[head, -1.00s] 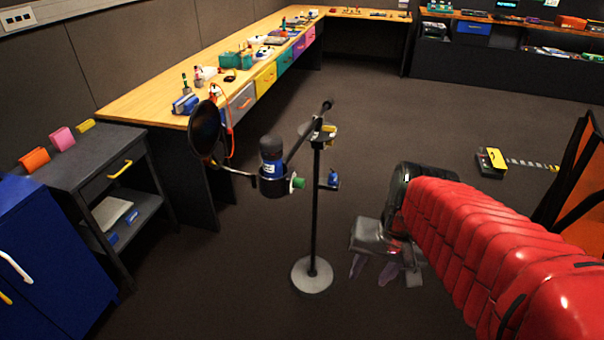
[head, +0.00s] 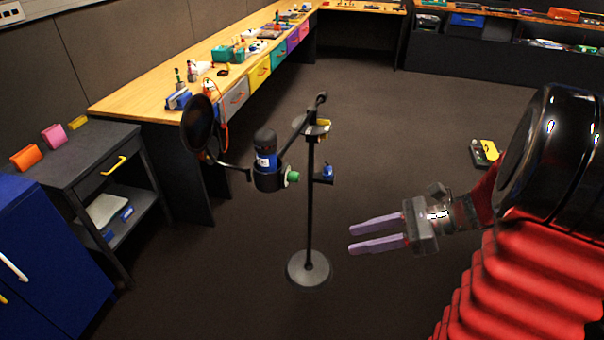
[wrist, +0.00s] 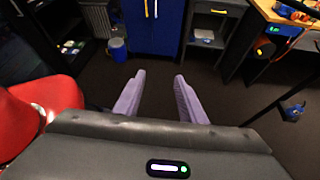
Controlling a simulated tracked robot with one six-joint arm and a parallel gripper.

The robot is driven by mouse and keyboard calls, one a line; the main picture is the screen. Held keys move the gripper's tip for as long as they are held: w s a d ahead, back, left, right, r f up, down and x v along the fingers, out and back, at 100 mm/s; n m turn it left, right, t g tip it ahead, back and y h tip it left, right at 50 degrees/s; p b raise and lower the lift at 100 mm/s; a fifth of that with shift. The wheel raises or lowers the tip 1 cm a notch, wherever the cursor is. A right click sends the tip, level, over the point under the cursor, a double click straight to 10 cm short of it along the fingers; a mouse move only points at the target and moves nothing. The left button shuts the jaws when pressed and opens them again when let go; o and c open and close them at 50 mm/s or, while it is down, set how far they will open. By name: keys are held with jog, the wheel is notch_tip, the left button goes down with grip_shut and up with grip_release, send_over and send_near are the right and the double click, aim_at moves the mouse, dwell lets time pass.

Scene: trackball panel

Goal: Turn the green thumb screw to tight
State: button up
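The green thumb screw (head: 292,177) sticks out from the right side of the dark ring holder around the microphone (head: 266,152), on the boom of a black stand with a round grey base (head: 309,268). My gripper (head: 350,239) is open and empty. Its two lilac fingers point left, apart from the stand, to the right of and lower in the picture than the screw. In the wrist view my gripper (wrist: 157,82) shows both fingers spread with nothing between them. The green screw is not visible in the wrist view.
A round pop filter (head: 198,124) hangs left of the microphone. A small blue part (head: 327,173) and a yellow part (head: 317,128) sit on the stand. A blue cabinet (head: 50,245) and a workbench (head: 160,92) stand left. Floor around the stand is clear.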

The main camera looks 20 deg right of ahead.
aim_at(293, 177)
jog(key=w+d+r+m+t+y, duration=0.2)
jog(key=w+r+m+t+y, duration=0.2)
jog(key=r+m, duration=0.4)
jog(key=shift+w+r, duration=0.4)
jog(key=shift+r, duration=0.55)
jog(key=shift+a, duration=0.15)
jog(key=x, duration=1.3)
jog(key=shift+w+a, duration=0.2)
jog(key=shift+w, duration=0.05)
jog(key=shift+c, duration=0.3)
grip_shut()
